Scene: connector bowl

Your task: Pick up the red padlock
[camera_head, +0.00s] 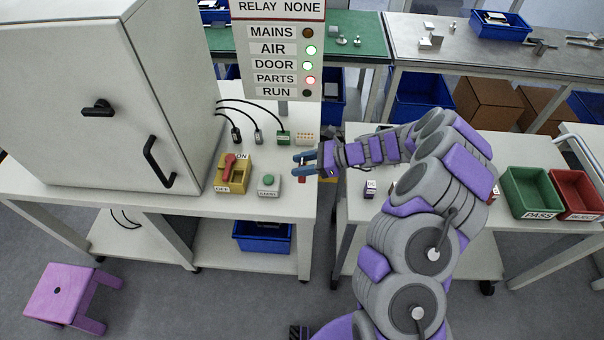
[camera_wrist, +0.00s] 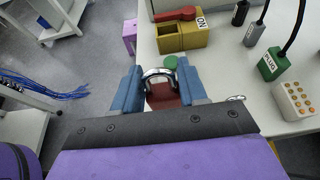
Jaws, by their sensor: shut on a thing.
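The red padlock (camera_wrist: 163,95) with a silver shackle is between the two blue fingers of my gripper (camera_wrist: 160,82) in the wrist view. My gripper is shut on it. In the head view my gripper (camera_head: 302,164) is over the right edge of the left bench, and the padlock is mostly hidden by the fingers. Whether the padlock touches anything below is hard to tell.
On the left bench (camera_head: 200,203) stand a yellow switch box (camera_head: 233,175) with a red lever, a green button box (camera_head: 268,184), and cable connectors (camera_head: 283,138). A grey cabinet (camera_head: 100,90) stands left. Green (camera_head: 530,190) and red (camera_head: 576,192) bins are at right. A gap separates the benches.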

